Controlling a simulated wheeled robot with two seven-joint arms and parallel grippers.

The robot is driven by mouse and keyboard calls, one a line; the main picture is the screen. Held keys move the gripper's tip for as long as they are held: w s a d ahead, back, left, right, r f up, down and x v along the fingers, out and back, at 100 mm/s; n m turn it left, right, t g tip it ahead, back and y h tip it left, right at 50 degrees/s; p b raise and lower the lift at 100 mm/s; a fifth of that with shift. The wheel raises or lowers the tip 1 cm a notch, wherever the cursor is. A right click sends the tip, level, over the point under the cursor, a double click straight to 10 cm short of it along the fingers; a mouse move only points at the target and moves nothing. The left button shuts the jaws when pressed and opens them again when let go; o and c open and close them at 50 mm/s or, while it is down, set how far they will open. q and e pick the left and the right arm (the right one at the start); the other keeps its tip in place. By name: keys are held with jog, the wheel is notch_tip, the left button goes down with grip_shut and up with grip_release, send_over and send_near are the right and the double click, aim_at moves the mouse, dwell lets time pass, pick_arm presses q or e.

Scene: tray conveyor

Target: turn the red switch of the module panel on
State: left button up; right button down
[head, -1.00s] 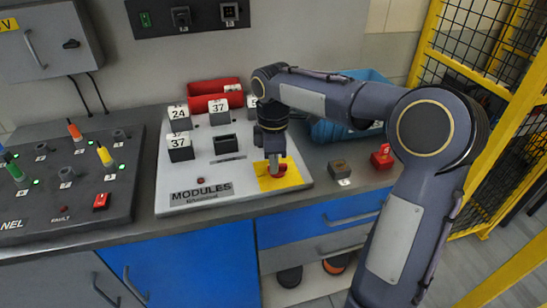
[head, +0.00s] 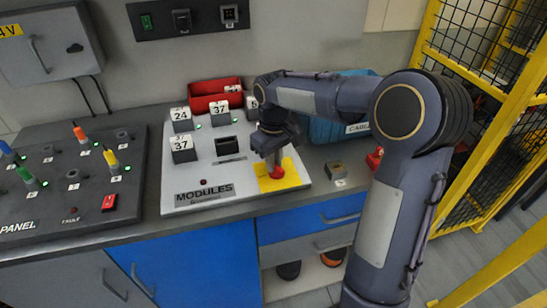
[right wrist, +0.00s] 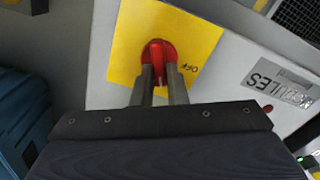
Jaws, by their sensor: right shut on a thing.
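The white module panel (head: 196,200) lies on the counter, with a "MODULES" label at its front. On its yellow square (head: 287,183) at the front right sits the red switch (head: 277,173). My right gripper (head: 278,166) points down over the switch. In the right wrist view its two fingers (right wrist: 158,78) are shut around the red switch's raised handle (right wrist: 157,53), which stands upright in that picture. Part of a label, seemingly "OFF", shows on the yellow plate (right wrist: 122,60) beside it. My left gripper is not in view.
Several numbered modules (head: 184,152), an empty dark slot (head: 227,146) and a red bin (head: 206,102) are left of and behind my gripper. A small block (head: 335,170) lies to the right. Another dark panel (head: 60,205) with coloured plugs is at the left.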

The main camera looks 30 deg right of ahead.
jog(key=m+p, duration=0.1)
jog(key=m, duration=0.4)
jog(key=shift+d, duration=0.2)
dwell(0.5)
jog(key=c, duration=1.4)
grip_release()
jog(key=shift+c, duration=0.2)
notch_tip(320, 180, up, 7)
jog(key=shift+r, duration=0.4)
